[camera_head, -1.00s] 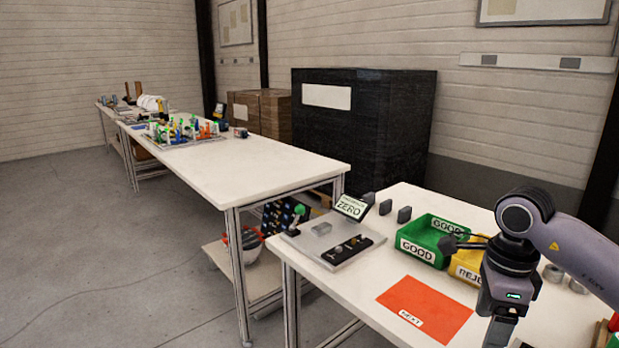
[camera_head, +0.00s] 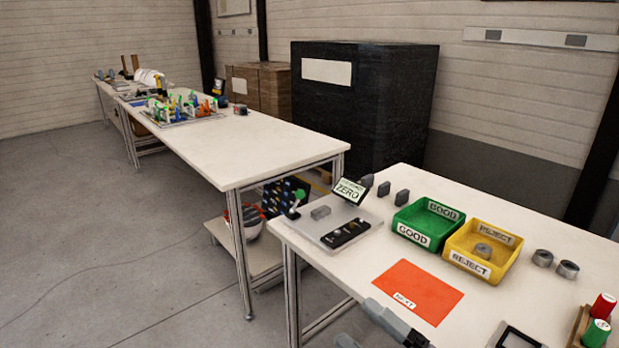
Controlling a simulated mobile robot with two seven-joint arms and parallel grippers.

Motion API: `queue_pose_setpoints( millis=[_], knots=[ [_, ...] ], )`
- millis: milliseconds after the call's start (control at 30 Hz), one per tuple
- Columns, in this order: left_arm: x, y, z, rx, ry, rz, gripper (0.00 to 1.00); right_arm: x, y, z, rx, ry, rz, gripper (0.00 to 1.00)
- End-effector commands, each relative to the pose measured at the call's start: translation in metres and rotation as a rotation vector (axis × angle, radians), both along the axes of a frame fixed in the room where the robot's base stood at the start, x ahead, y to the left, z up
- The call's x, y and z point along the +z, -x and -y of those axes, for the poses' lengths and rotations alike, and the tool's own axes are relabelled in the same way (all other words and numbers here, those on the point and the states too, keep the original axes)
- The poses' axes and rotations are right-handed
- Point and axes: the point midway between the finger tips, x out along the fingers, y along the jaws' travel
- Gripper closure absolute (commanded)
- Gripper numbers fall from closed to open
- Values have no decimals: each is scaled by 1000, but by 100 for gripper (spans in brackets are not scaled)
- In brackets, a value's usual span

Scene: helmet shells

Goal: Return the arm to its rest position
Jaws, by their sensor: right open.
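My right gripper (camera_head: 356,321) shows low in the head view, at the bottom edge and by the front edge of the near table (camera_head: 540,300). Its fingers are apart and nothing shows between them. Most of its arm is below the picture. The orange mat (camera_head: 422,290) marked NEXT lies bare just beyond it. My left gripper is out of view.
A green GOOD bin (camera_head: 416,240) and a yellow REJECT bin (camera_head: 500,268) stand behind the mat; the yellow one holds a grey ring (camera_head: 483,250). A gauge plate (camera_head: 310,229) with a ZERO display (camera_head: 349,191) is at left. Red and green cylinders (camera_head: 598,320) stand right.

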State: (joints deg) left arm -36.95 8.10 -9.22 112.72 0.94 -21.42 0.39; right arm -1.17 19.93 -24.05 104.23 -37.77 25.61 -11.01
Motion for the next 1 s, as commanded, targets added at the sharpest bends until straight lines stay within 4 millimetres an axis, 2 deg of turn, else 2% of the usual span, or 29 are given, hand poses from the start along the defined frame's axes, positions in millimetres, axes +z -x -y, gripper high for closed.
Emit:
queue_pose_setpoints(
  millis=[33, 133, 233, 400, 500, 600, 667, 1000],
  knots=[
    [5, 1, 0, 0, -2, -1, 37, -14, 1, 14, -76, -83, -141, 24],
    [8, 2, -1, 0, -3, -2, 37, -51, 5, 44, -225, -233, -411, 24],
    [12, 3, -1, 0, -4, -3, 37, -96, 24, 73, -370, -373, -687, 24],
    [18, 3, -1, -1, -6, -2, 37, -167, 80, 106, -579, -562, -1098, 24],
    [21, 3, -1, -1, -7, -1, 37, -193, 111, 115, -660, -633, -1261, 24],
    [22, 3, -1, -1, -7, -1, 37, -208, 130, 119, -705, -675, -1356, 24],
    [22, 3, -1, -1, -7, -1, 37, -212, 137, 121, -718, -687, -1385, 24],
    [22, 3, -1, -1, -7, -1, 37, -213, 138, 121, -721, -690, -1391, 24]
  ],
)
